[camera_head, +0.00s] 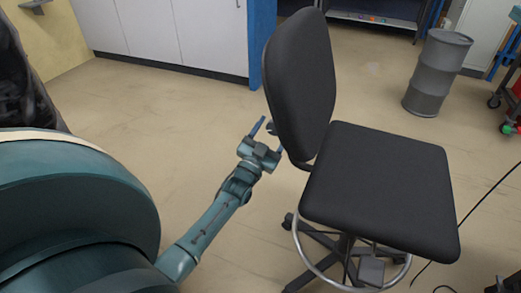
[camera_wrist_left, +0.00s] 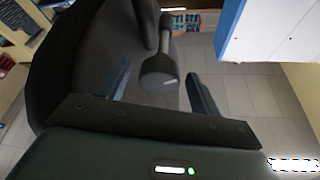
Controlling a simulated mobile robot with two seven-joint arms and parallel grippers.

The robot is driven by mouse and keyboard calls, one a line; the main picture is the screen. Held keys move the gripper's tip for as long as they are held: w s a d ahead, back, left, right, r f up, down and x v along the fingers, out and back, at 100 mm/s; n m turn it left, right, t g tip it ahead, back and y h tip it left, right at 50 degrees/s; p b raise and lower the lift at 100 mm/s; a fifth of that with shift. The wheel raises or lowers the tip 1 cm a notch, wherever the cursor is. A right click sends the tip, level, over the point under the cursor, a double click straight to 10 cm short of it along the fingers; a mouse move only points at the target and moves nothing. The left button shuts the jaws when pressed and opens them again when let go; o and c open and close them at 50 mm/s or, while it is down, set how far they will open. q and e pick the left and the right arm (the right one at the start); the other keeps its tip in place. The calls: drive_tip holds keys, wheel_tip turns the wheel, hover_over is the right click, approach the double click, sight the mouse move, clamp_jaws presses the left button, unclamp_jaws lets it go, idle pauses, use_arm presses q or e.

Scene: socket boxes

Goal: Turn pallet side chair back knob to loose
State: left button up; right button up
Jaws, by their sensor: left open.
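The black office chair (camera_head: 382,188) stands right of centre in the head view, with its backrest (camera_head: 301,80) toward the left. My left gripper (camera_head: 269,135) is open behind the lower part of the backrest. The dark round knob (camera_wrist_left: 160,72) on its stem shows in the left wrist view, between and a little beyond the two fingertips of my left gripper (camera_wrist_left: 160,82). I cannot tell if a finger touches it. In the head view the knob is mostly hidden by the gripper and backrest. My right gripper is not in view.
A grey barrel (camera_head: 437,72) stands at the back right. White cabinets (camera_head: 165,32) and a blue post (camera_head: 262,40) are behind the chair. A black cable (camera_head: 470,222) runs at the right. The floor left of the chair is clear.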

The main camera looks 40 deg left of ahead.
use_arm(q)
drive_tip(key=v, duration=0.9)
drive_tip(key=shift+s+f, duration=0.15)
drive_tip(key=shift+s, duration=0.15)
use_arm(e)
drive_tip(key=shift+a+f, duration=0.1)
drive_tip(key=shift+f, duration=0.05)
use_arm(q)
drive_tip(key=shift+d, duration=0.1)
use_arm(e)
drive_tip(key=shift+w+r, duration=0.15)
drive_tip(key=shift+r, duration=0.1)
use_arm(q)
drive_tip(key=s+d+f+g+h, duration=0.2)
drive_tip(key=s+d+g+h, duration=0.3)
drive_tip(key=s+d, duration=0.55)
drive_tip(key=s+d+r+g+p, duration=0.5)
drive_tip(key=d+p, duration=0.4)
drive_tip(key=p, duration=0.7)
drive_tip(key=shift+s+r+g+h, duration=0.4)
drive_tip(key=shift+r+g, duration=0.2)
drive_tip(key=shift+g, duration=0.1)
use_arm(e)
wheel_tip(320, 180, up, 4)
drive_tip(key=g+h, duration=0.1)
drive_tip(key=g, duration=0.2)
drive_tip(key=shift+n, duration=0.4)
